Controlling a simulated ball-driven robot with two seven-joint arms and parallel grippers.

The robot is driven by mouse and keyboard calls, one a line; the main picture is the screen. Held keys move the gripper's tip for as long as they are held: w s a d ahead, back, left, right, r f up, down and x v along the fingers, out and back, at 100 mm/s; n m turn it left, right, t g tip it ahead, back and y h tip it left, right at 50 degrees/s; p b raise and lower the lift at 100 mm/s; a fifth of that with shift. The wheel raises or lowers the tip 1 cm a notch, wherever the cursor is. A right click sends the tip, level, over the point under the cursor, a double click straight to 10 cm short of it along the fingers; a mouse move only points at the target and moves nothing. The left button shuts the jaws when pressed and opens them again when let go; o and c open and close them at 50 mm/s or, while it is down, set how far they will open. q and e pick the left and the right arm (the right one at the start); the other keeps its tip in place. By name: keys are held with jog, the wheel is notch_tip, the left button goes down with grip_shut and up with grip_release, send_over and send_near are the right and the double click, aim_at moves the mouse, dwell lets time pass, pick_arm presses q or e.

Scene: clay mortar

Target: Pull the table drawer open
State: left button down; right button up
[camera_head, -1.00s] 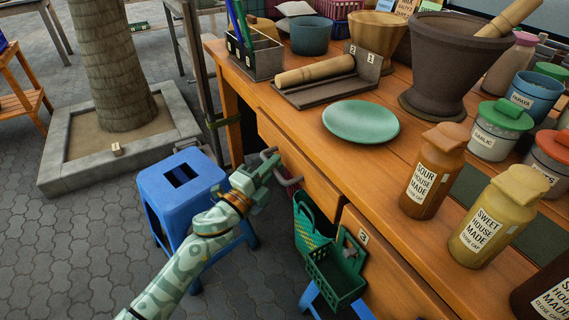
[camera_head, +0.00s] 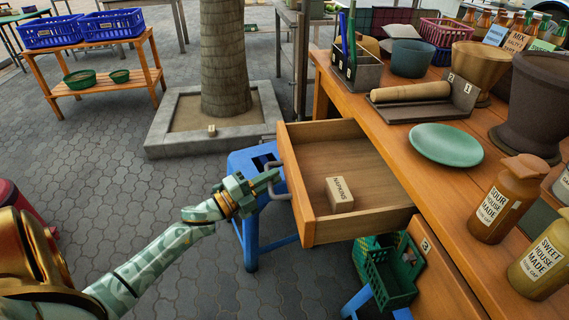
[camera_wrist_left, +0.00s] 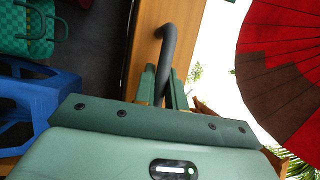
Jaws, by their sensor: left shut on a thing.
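The table drawer (camera_head: 308,226) stands well out from the wooden table (camera_head: 420,190). Inside it lies a small box labelled napkins (camera_head: 340,194); the rest of the drawer floor is bare. My left gripper (camera_head: 272,182) is at the drawer front, shut on the grey drawer handle (camera_head: 281,194). In the left wrist view the handle (camera_wrist_left: 168,50) rises from between the two fingers, against the wooden drawer front (camera_wrist_left: 147,40). My right gripper is not in view.
A blue stool (camera_head: 250,165) stands behind and below my left gripper. A green basket (camera_head: 392,275) hangs below the drawer on the right. A green plate (camera_head: 445,145), bottles and mortars stand on the table.

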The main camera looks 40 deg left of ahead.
pick_arm(q)
jog(key=shift+s+a+f, duration=0.15)
jog(key=shift+s+a, duration=0.05)
jog(key=shift+s, duration=0.15)
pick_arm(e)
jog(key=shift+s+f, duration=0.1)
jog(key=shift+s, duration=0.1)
pick_arm(q)
jog(key=c, duration=1.5)
grip_release()
jog(key=shift+o, duration=0.2)
jog(key=v, duration=1.6)
jog(key=shift+s, duration=0.15)
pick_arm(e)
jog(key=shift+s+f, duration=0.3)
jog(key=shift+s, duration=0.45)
